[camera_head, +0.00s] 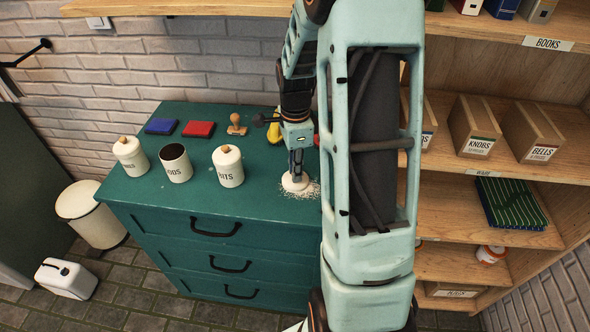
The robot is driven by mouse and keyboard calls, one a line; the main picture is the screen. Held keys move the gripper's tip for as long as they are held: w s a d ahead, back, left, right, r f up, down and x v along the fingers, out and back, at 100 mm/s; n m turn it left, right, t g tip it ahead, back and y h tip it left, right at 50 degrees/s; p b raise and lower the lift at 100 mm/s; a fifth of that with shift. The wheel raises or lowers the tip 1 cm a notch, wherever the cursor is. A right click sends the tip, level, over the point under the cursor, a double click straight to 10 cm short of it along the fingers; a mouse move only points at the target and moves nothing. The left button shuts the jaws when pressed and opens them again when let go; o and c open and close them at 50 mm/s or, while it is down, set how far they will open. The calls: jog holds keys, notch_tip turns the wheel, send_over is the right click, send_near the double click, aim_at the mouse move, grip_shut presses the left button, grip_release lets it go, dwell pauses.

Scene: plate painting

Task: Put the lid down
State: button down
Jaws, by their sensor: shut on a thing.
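My gripper (295,174) points down over the right part of the green cabinet top (255,195). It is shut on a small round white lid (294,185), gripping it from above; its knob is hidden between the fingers. The lid is at or just above the cabinet top, and I cannot tell if it touches. An open white canister (177,169) with a dark inside stands to the left, between two lidded canisters, one on the left (130,160) and one on the right (228,172).
White specks (312,189) are scattered around the lid. Behind are a blue pad (161,126), a red pad (198,129) and a wooden stamp (236,126). A yellow object (275,132) is partly hidden by my arm. Wooden shelves (450,190) stand on the right.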

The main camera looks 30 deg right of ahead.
jog(key=shift+f, duration=0.35)
jog(key=shift+f, duration=0.1)
jog(key=shift+f, duration=0.15)
jog(key=c, duration=1.9)
grip_release()
jog(key=shift+r, duration=0.2)
notch_tip(320, 180, up, 12)
jog(key=shift+w, duration=0.1)
